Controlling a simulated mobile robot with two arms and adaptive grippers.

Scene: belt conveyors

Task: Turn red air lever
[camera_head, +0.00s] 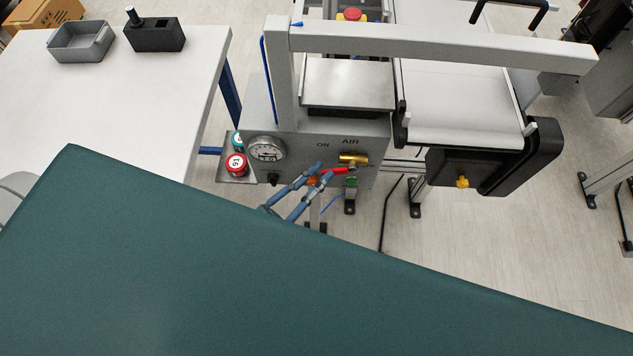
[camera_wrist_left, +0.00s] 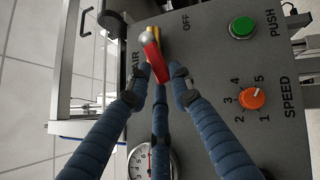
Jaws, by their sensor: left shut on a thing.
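The red air lever (camera_head: 340,171) sits on a brass valve (camera_head: 353,158) on the grey control panel, below the word AIR. It points left and slightly down in the head view. In the left wrist view the red lever (camera_wrist_left: 154,60) runs from the silver pivot down between the fingers. My left gripper (camera_head: 318,174) has blue fingers and is shut on the lever's free end. In the left wrist view the gripper (camera_wrist_left: 158,86) has fingertips on both sides of the lever; that end is partly hidden. My right gripper is not in view.
A pressure gauge (camera_head: 267,149) is left of the lever. A green push button (camera_wrist_left: 242,27) and an orange speed knob (camera_wrist_left: 252,97) are on the same panel. A grey overhead beam (camera_head: 450,48) crosses above the conveyor (camera_head: 455,115). A white table (camera_head: 130,105) stands left.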

